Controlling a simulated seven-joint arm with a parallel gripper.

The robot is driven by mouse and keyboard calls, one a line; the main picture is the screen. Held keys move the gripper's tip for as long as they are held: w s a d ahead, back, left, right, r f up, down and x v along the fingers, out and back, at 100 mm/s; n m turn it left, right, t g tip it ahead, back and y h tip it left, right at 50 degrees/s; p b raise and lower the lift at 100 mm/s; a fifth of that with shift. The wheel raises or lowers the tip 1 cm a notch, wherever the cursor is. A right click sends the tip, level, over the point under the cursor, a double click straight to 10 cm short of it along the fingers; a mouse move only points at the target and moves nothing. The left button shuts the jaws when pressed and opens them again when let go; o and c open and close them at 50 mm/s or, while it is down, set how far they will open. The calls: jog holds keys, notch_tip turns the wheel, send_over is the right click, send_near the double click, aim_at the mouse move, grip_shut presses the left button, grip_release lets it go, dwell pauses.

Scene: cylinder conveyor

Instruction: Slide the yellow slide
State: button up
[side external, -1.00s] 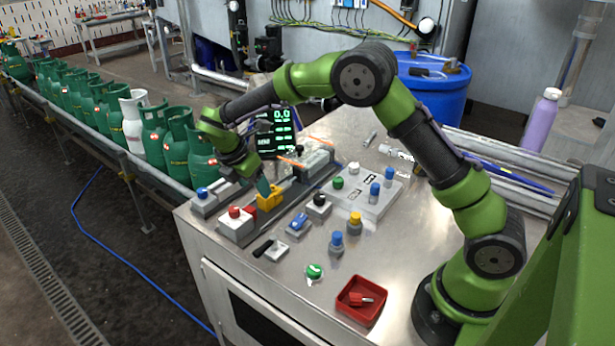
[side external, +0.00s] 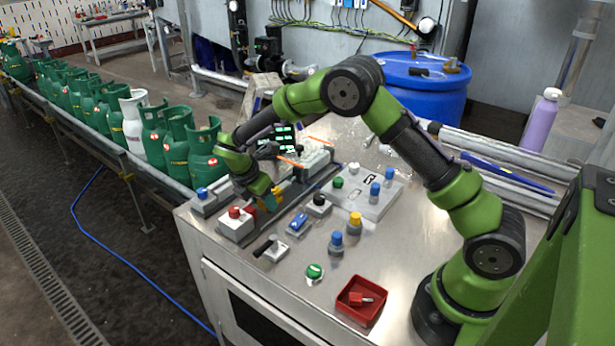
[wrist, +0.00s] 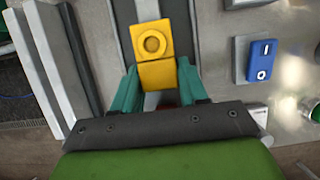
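The yellow slide (side external: 275,192) sits on a dark grey rail on the metal workbench. In the wrist view the yellow slide (wrist: 152,42) has a raised round knob and a lower block at its near end. My gripper (side external: 268,205) is down at the slide. In the wrist view, the teal fingers of my gripper (wrist: 157,78) stand on either side of the slide's near block, very close to its sides. I cannot tell whether they press on it. The arm and fingers partly hide the slide in the side view.
A red button box (side external: 236,224) stands left of the rail, and a blue switch (side external: 299,222) right of it. A panel with several buttons (side external: 362,195) and a red tray (side external: 361,300) lie farther right. Green gas cylinders (side external: 203,155) line the conveyor at left.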

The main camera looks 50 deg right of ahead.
grip_shut()
jog(key=shift+d, duration=1.6)
jog(key=o, duration=0.6)
grip_release()
jog(key=shift+o, duration=0.2)
jog(key=shift+a, duration=0.1)
jog(key=shift+a+r, duration=0.2)
jog(key=shift+r, duration=0.3)
jog(key=v, duration=1.6)
